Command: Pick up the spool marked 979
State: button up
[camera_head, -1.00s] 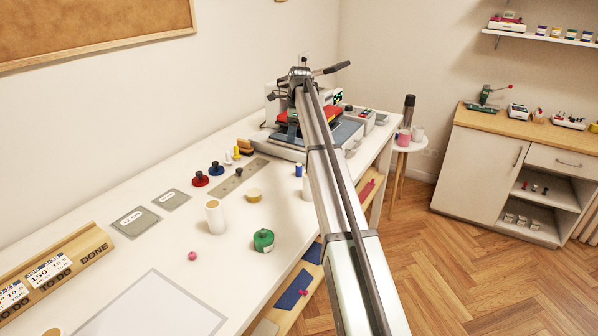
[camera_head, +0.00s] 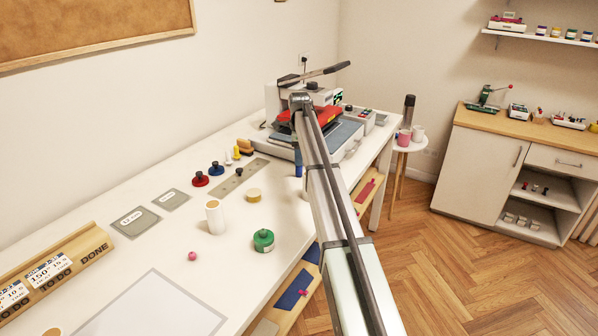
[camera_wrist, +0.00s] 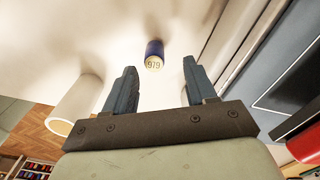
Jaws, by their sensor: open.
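The spool marked 979 (camera_wrist: 154,56) is dark blue with a pale tan end bearing the number. In the wrist view it is ahead of my gripper (camera_wrist: 160,68), centred roughly between the two fingertips. The fingers are apart with nothing held between them; the spool looks a little beyond the tips. In the head view a small blue spool (camera_head: 298,167) stands on the white table, partly covered by my arm; its number cannot be read there. My gripper's fingers are hidden behind my arm in the head view.
A white roll (camera_wrist: 76,104) is close left of my gripper in the wrist view. A heat press (camera_head: 345,138) stands behind the spool. A white cylinder (camera_head: 215,217), a green tin (camera_head: 263,240) and a yellow tape roll (camera_head: 254,195) are on the table's nearer part.

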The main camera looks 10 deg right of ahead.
aim_at(298, 176)
jog(key=shift+s+a+f, duration=0.15)
jog(key=shift+f, duration=1.15)
jog(key=shift+s+a+f, duration=0.1)
jog(key=shift+s+f, duration=0.05)
jog(key=shift+f, duration=1.15)
grip_shut()
